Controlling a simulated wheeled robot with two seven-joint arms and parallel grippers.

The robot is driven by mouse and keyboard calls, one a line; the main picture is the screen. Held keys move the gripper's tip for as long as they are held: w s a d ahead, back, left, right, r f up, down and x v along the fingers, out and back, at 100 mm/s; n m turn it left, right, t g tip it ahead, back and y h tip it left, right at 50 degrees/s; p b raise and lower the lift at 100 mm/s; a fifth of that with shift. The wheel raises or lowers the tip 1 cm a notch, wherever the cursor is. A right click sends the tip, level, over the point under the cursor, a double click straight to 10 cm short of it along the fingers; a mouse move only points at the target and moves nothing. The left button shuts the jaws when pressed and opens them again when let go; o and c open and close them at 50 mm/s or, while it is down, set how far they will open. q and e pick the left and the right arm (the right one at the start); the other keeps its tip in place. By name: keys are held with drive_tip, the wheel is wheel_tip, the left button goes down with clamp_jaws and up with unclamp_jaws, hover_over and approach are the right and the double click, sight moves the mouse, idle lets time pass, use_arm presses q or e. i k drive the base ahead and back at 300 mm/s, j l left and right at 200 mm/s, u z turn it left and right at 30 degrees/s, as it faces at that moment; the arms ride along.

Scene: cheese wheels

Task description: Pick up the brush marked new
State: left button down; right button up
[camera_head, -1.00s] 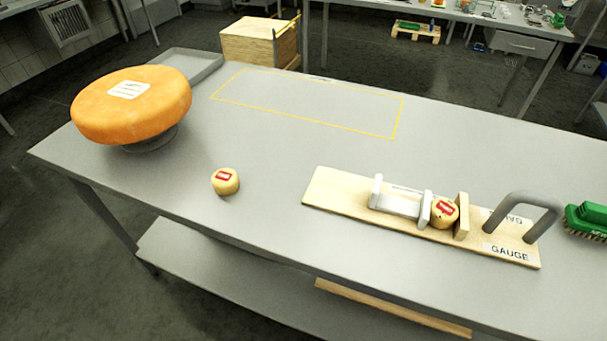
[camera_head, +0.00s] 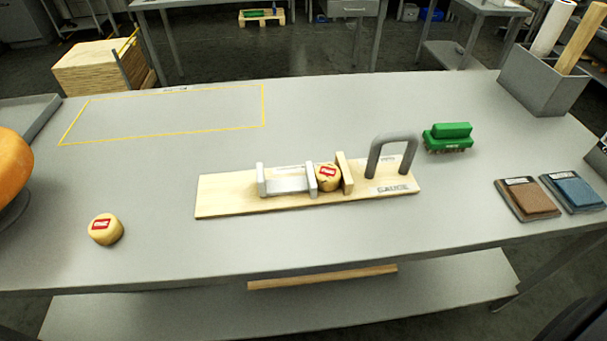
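A green brush (camera_head: 447,138) with brown bristles rests bristles-down on the steel table (camera_head: 300,240), right of the gauge handle. It has small pale lettering on its side that I cannot read. No other brush is plainly visible on the table. Neither of my grippers is in view. A dark shape shows at the bottom right corner, and I cannot tell what it is.
A wooden gauge board (camera_head: 225,197) holds a small cheese (camera_head: 328,178) and a grey handle (camera_head: 392,145). Another small cheese (camera_head: 106,230) sits at left, near the orange wheel (camera_head: 12,170). Brown (camera_head: 528,198) and blue (camera_head: 575,190) pads and a grey bin (camera_head: 535,85) are at right.

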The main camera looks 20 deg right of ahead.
sight(453, 138)
drive_tip(key=z, duration=1.7)
drive_tip(key=l+u, duration=0.15)
